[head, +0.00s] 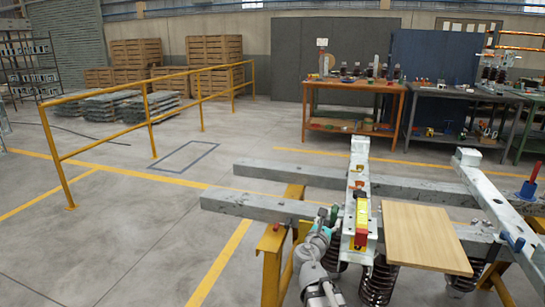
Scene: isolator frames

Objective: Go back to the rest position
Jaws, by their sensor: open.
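My arm comes up from the bottom edge, and my gripper (333,215) is at its far end, beside the left side of the near steel channel (357,180). The gripper is small in this view. It looks open, and I see nothing held in it. A yellow spirit level (362,215) with a red end lies along the top of the channel, just right of the gripper. A wooden board (425,235) lies right of the channel. Dark ribbed insulators (378,282) hang below.
Two long grey beams (255,205) rest on yellow trestles (270,255). A second channel (495,200) crosses them at the right. A yellow railing (150,118) stands at the left. Workbenches (352,86) with parts stand at the back. The floor left of the beams is clear.

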